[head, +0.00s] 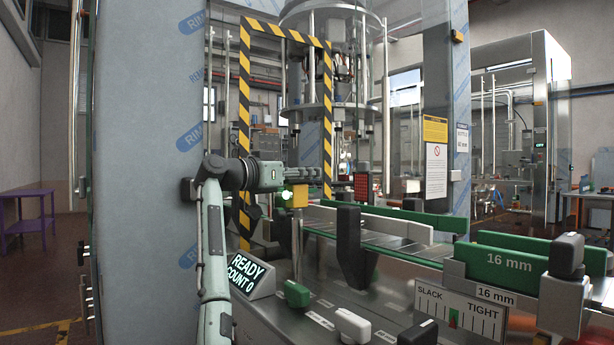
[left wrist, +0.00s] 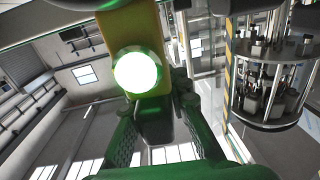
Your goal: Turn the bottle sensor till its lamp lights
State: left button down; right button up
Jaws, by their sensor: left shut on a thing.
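The bottle sensor (head: 300,197) is a small yellow block on an upright metal post beside the conveyor, left of centre in the head view. Its round lamp (head: 287,194) glows bright green. In the left wrist view the lamp (left wrist: 138,70) is large and nearly white, with a green rim, on the yellow sensor body (left wrist: 117,32). My left gripper (head: 302,174) reaches in from the left at the sensor's top and is shut on it. The exact finger contact is partly hidden. My right gripper is in neither view.
A display (head: 248,276) reads "READY COUNT 0". Green guide rails (head: 395,222) run along the conveyor. A SLACK–TIGHT scale (head: 458,312) and black-topped clamp knobs (head: 567,254) stand at right. A film-wrapped column (head: 150,180) is close to my left arm; a striped frame (head: 244,120) stands behind.

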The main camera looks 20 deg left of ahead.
pick_arm(q)
jog(key=shift+s+d+f+m+g+h, duration=0.1)
jog(key=shift+m+g+h, duration=0.3)
jog(key=shift+h, duration=0.1)
jog(key=c, duration=1.4)
grip_release()
jog(key=v, duration=1.2)
